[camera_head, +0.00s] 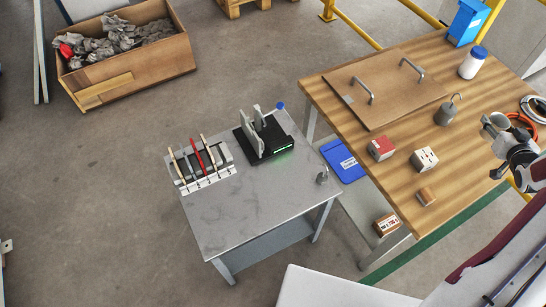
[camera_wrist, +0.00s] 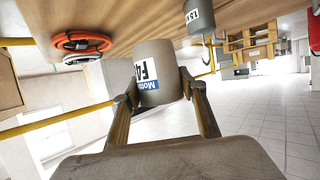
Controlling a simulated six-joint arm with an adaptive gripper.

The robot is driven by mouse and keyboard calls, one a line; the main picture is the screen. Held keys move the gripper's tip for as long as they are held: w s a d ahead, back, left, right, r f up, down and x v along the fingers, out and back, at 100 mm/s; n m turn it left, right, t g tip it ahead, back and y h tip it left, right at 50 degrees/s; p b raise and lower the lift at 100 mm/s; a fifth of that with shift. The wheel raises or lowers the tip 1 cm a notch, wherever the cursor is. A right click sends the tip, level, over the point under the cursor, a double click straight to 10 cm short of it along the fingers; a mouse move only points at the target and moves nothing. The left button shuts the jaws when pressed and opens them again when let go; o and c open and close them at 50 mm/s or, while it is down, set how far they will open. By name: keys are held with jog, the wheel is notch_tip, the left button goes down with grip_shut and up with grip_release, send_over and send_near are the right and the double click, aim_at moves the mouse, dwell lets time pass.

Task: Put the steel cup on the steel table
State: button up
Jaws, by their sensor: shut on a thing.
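The steel cup (camera_wrist: 155,68) is a grey cylinder with a blue and white label, seen close up in the wrist view. My gripper (camera_wrist: 162,85) is shut on it, one finger on each side. In the head view the grey cup (camera_head: 496,121) shows in my gripper (camera_head: 508,145) at the right, over the right side of the wooden table. I cannot tell whether the cup touches that table. The steel table (camera_head: 225,228) stands in the middle of the head view, well left of my gripper, with bare grey top toward its front.
The wooden table (camera_head: 385,205) holds a handled board (camera_head: 390,95), a hooked weight (camera_head: 446,114), a white jar (camera_head: 471,66), small blocks (camera_head: 424,159) and an orange cable (camera_wrist: 82,40).

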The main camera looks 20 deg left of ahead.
jog(key=s+a+f+n+g+y, duration=0.1)
jog(key=a+f+n+y, duration=0.1)
jog(key=a, duration=1.1)
jog(key=s+a+f+n+g+y, duration=0.1)
jog(key=a+f+n+y, duration=0.1)
jog(key=a, duration=1.2)
jog(key=a+f+n+g+y, duration=0.2)
jog(key=a+n+y, duration=0.2)
jog(key=a, duration=0.9)
jog(key=shift+s+a+f+n+y, duration=0.1)
jog(key=shift+s+a+n+y, duration=0.1)
jog(key=shift+s+n+y, duration=0.3)
jog(key=s+a+f+n+g+y, duration=0.1)
jog(key=s+a+n+g, duration=0.3)
jog(key=s+a, duration=0.9)
jog(key=s+a+f+n+g+y, duration=0.2)
jog(key=s+a+n+g+y, duration=0.1)
jog(key=s+a, duration=1)
jog(key=a+n+g, duration=0.1)
jog(key=a+g, duration=0.1)
jog(key=a, duration=0.2)
jog(key=shift+s+a+f+n+g, duration=0.15)
jog(key=shift+n+g, duration=0.15)
jog(key=shift+n, duration=0.1)
send_over(249, 185)
jog(key=shift+s+f, duration=0.1)
jog(key=shift+f, duration=2.85)
jog(key=shift+f, duration=0.1)
jog(key=shift+f, duration=1.95)
